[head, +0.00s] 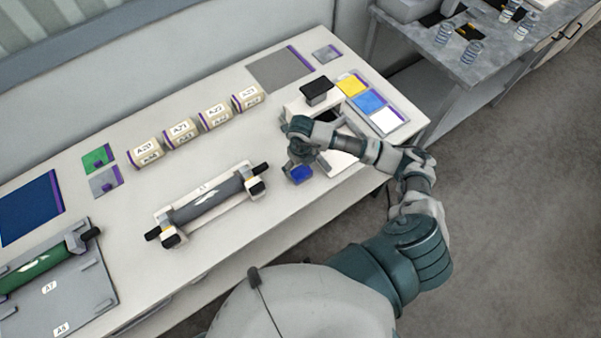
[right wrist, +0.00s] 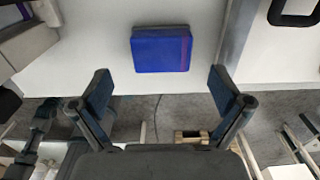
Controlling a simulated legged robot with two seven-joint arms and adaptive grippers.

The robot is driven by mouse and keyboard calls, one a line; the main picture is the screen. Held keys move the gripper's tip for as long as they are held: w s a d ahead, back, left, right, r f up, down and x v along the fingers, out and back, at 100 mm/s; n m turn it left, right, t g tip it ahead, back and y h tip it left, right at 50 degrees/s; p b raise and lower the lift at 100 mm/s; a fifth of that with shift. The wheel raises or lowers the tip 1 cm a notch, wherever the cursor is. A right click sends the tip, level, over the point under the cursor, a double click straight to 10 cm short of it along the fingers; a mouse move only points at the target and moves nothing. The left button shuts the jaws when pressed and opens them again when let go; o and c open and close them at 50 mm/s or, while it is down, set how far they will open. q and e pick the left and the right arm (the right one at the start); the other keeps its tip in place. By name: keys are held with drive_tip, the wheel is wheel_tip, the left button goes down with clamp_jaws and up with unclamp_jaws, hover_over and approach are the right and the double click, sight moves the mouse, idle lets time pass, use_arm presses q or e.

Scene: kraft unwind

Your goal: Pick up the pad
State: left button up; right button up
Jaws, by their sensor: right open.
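A blue pad (right wrist: 161,48) with a thin reddish stripe near its right side lies flat on the white table. It shows in the right wrist view, ahead of and between my open fingers, with none of it between the fingertips. In the head view the blue pad (head: 301,174) sits near the table's front edge, partly hidden by my right gripper (head: 297,163). My right gripper (right wrist: 160,86) is open and empty, its two dark fingers spread wider than the pad. My left gripper is not in view.
A grey roller (head: 205,203) on a stand lies to the left. A white stand with a black top (head: 316,90) is beyond my right arm. Yellow, blue and white cards (head: 369,103) lie at the right end.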

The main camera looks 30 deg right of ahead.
sight(301, 171)
wheel_tip(301, 171, down, 4)
drive_tip(key=shift+w+p, duration=0.1)
drive_tip(key=shift+p, duration=0.25)
drive_tip(key=shift+f, duration=0.35)
drive_tip(key=shift+d+f, duration=0.15)
drive_tip(key=shift+d, duration=0.15)
drive_tip(key=shift+a, duration=0.2)
drive_tip(key=c, duration=1.2)
